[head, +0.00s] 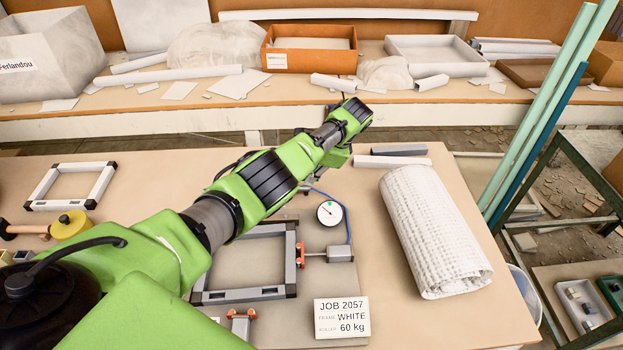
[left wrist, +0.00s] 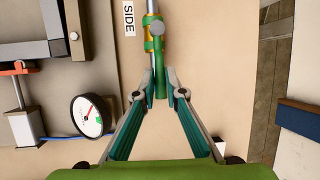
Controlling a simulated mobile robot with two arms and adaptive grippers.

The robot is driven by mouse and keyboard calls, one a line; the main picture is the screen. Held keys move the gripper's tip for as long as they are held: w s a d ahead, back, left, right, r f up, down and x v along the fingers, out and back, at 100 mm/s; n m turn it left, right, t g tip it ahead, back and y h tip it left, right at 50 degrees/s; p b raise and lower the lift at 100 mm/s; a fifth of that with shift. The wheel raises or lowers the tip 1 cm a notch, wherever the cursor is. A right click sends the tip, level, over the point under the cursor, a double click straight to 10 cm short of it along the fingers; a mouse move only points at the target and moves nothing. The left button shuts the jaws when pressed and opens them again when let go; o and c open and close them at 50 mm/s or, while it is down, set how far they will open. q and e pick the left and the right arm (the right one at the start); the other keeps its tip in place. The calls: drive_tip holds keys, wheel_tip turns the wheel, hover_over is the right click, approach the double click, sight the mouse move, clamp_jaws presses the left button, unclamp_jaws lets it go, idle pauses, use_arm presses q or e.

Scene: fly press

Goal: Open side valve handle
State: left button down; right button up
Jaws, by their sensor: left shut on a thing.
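The side valve (left wrist: 151,42) shows in the left wrist view as a brass and green fitting on a grey pipe, beside a label reading SIDE (left wrist: 129,17). Its green handle (left wrist: 161,88) points toward my palm, roughly in line with the pipe. My left gripper (left wrist: 162,80) is shut on the handle, with one fingertip on each side of it. In the head view my left arm reaches over the bench and hides the valve and its handle. My right gripper is in neither view.
A round gauge (head: 329,213) with a blue hose sits beside a grey clamped frame (head: 243,294). A rolled white sheet (head: 435,230) lies to the right. A job card (head: 342,317) stands in front. A cluttered shelf (head: 200,102) runs along the back.

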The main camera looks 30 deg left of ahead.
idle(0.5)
use_arm(q)
drive_tip(key=c, duration=2.1)
unclamp_jaws()
drive_tip(key=shift+a, duration=0.1)
drive_tip(key=v, duration=1.2)
drive_tip(key=shift+w, duration=0.1)
drive_tip(key=shift+f, duration=0.1)
